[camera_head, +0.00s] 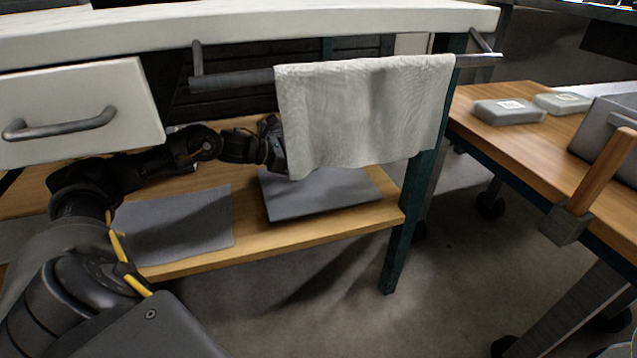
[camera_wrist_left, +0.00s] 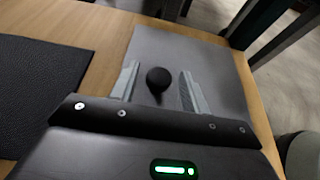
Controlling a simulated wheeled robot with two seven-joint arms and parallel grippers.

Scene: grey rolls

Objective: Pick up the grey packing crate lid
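The grey packing crate lid (camera_head: 325,195) is a flat grey panel lying on the wooden lower shelf, its back part hidden by a hanging towel. In the left wrist view the lid (camera_wrist_left: 212,60) has a round black knob (camera_wrist_left: 158,78). My left gripper (camera_wrist_left: 159,86) is open, with one finger on each side of the knob and a visible gap to each. Whether the fingertips touch the lid is unclear. In the head view the left gripper's fingers are hidden behind the towel. My right gripper is not in view.
The white towel (camera_head: 360,115) hangs from a rail over the shelf. A grey mat (camera_head: 185,225) lies left of the lid. The white bench top (camera_head: 230,30) and drawer (camera_head: 80,105) are above my arm. A wooden table (camera_head: 530,140) with boxes stands at right.

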